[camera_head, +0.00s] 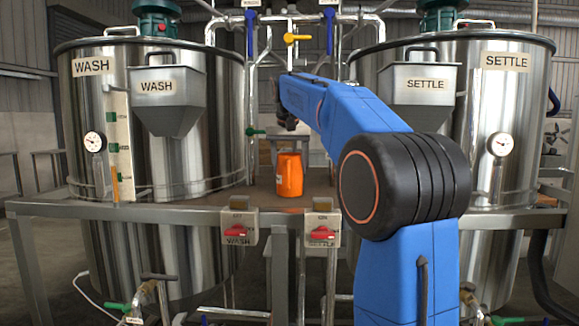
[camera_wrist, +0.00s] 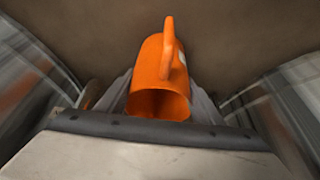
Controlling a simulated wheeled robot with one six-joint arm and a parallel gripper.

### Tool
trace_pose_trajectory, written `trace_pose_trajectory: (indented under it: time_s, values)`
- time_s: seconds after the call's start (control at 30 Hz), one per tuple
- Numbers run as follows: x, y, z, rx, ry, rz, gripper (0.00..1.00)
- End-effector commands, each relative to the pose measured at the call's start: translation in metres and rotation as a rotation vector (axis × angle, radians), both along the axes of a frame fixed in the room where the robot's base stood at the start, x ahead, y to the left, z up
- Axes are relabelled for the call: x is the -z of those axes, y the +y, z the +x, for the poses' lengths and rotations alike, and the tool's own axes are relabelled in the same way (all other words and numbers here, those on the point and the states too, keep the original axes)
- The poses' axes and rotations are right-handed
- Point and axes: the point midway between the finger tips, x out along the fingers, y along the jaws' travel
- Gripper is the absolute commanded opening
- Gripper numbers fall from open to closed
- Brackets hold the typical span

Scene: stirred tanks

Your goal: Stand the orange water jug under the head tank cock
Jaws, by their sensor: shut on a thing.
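The orange water jug (camera_head: 289,175) is upright at the deck between the two big tanks. I cannot tell whether its base touches the deck. In the wrist view the jug (camera_wrist: 150,78) shows its open mouth and its handle. My gripper (camera_head: 289,148) points down over the jug. Its grey fingers flank the jug near the mouth in the wrist view, shut on it. A yellow-handled cock (camera_head: 297,38) is on the pipework above, and a green-handled cock (camera_head: 255,131) is beside the wash tank. No label marks either as the head tank cock.
The wash tank (camera_head: 222,110) stands left and the settle tank (camera_head: 520,110) right, each with a labelled hopper. Red switches (camera_head: 235,230) marked wash and settle are on the deck's front edge (camera_head: 150,214). Bare deck (camera_wrist: 100,30) lies around the jug.

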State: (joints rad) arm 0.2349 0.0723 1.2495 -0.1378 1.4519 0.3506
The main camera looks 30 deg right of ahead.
Motion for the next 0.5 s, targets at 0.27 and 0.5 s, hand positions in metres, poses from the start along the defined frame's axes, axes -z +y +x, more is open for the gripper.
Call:
trace_pose_trajectory:
  time_s: [0.27, 0.5]
  values:
    - [0.0005, 0.0, 0.0001, 0.0, -0.001, -0.001, 0.36]
    - [0.0023, -0.0001, 0.0003, 0.0, -0.001, -0.001, 0.79]
